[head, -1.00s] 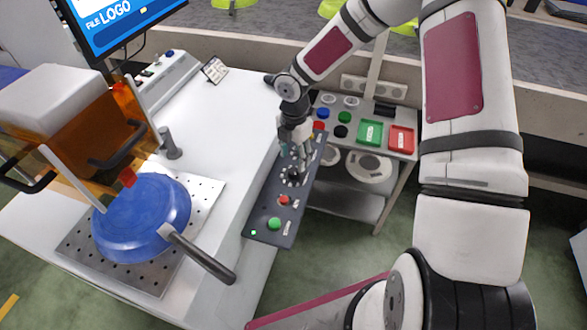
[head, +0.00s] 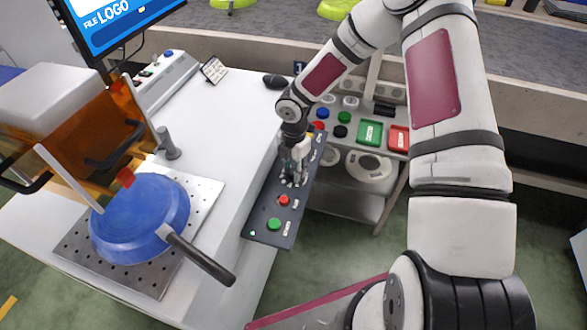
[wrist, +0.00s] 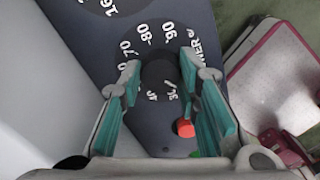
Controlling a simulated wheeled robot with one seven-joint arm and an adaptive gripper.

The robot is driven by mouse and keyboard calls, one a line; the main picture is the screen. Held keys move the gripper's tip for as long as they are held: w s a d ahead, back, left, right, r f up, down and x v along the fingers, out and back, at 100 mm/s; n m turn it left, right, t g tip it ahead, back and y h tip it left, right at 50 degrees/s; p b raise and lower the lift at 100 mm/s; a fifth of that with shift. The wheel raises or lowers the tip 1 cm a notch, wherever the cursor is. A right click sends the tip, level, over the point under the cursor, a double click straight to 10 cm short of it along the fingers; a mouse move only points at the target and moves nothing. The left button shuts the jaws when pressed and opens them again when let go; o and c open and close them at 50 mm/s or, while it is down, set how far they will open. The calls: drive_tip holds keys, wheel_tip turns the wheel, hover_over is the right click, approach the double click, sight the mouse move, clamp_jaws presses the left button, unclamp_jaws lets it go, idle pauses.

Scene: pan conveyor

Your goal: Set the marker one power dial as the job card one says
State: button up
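The power dial (wrist: 160,74) is a black knob in a ring of white numbers. 70, 80 and 90 are readable beside it, with a partly hidden label ending in "WER". My gripper (wrist: 160,85) is open, its two teal-padded fingers on either side of the knob with small gaps showing. Where the knob points is not clear. In the head view my gripper (head: 293,178) is over the dark control panel (head: 258,222) and hides the dial. No job card text is readable; a small white card stand (head: 214,69) is on the table's far side.
A red button (head: 284,200) and a green button (head: 274,224) are nearer on the panel. Another dial (wrist: 110,5) with "160" lies above left in the wrist view. A blue pan (head: 140,220) with a dark handle is left. A cart with trays (head: 370,133) stands behind.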

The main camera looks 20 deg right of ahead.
drive_tip(key=shift+m, duration=0.4)
drive_tip(key=shift+o, duration=0.2)
drive_tip(key=m, duration=0.6)
drive_tip(key=shift+m+b, duration=0.3)
drive_tip(key=shift+b, duration=0.1)
drive_tip(key=m, duration=0.3)
drive_tip(key=shift+m, duration=0.3)
drive_tip(key=shift+c, duration=0.2)
drive_tip(key=m+b, duration=0.1)
drive_tip(key=m, duration=0.3)
drive_tip(key=shift+m, duration=0.3)
drive_tip(key=m, duration=0.6)
drive_tip(key=shift+b, duration=0.4)
drive_tip(key=m, duration=0.7)
